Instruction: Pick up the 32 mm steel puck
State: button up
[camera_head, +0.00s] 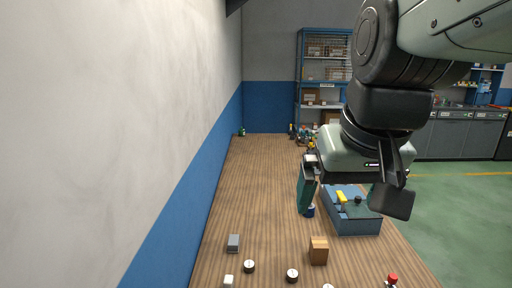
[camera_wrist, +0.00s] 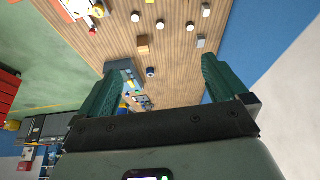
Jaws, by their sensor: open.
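Three round pucks with pale tops and dark sides lie on the wooden bench top: a left one (camera_head: 249,266), a middle one (camera_head: 292,275) and a right one (camera_head: 328,287) cut by the bottom edge. In the wrist view the same three show near the top (camera_wrist: 190,26), (camera_wrist: 160,25), (camera_wrist: 135,16). I cannot tell which is the 32 mm steel puck. My gripper (camera_head: 340,205) is open and empty, above the bench and farther back than the pucks. Its two green fingers (camera_wrist: 159,68) stand wide apart in the wrist view.
A wooden block (camera_head: 319,250), grey block (camera_head: 233,243) and white block (camera_head: 229,281) stand near the pucks. A blue tray (camera_head: 356,225) and a small blue round piece (camera_head: 310,211) are under my gripper. A red-topped item (camera_head: 392,280) is front right. A wall bounds the left.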

jog(key=s+f+t, duration=0.1)
jog(key=s, duration=0.6)
jog(key=shift+a+f, duration=0.35)
jog(key=c, duration=0.6)
jog(key=shift+o, duration=0.2)
